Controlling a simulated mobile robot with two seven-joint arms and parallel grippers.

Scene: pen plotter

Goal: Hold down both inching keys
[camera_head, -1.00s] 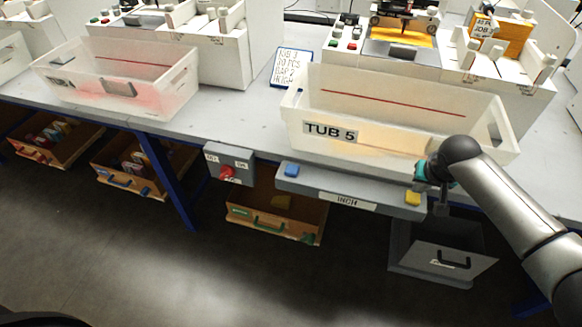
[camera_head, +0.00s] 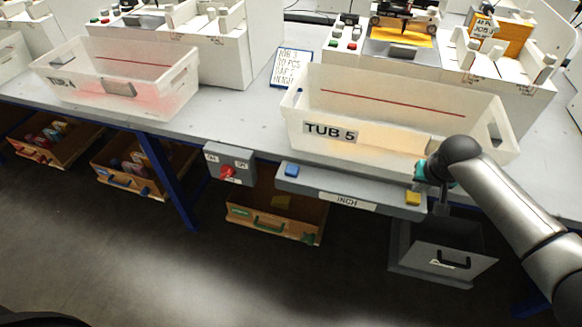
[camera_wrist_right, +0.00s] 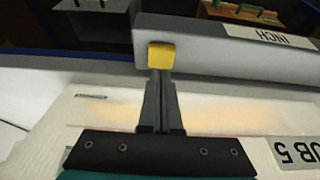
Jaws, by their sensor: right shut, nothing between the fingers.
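The grey inching bar (camera_head: 320,192), labelled INCH, runs along the table's front edge below a tub. It carries a blue key (camera_head: 291,171) at its left end and a yellow key (camera_head: 412,198) at its right end. My right gripper (camera_head: 441,207) is shut and empty, just right of the yellow key. In the right wrist view the shut fingertips (camera_wrist_right: 161,76) point at the yellow key (camera_wrist_right: 161,56) and overlap its lower edge in the picture. I cannot tell whether they touch it. Nothing is at the blue key. My left gripper is not in view.
The translucent TUB 5 (camera_head: 385,148) stands right behind the bar. A grey switch box (camera_head: 229,163) with a red knob is left of the bar. An open wooden drawer (camera_head: 275,228) and a grey drawer (camera_head: 440,262) are below. The floor in front is clear.

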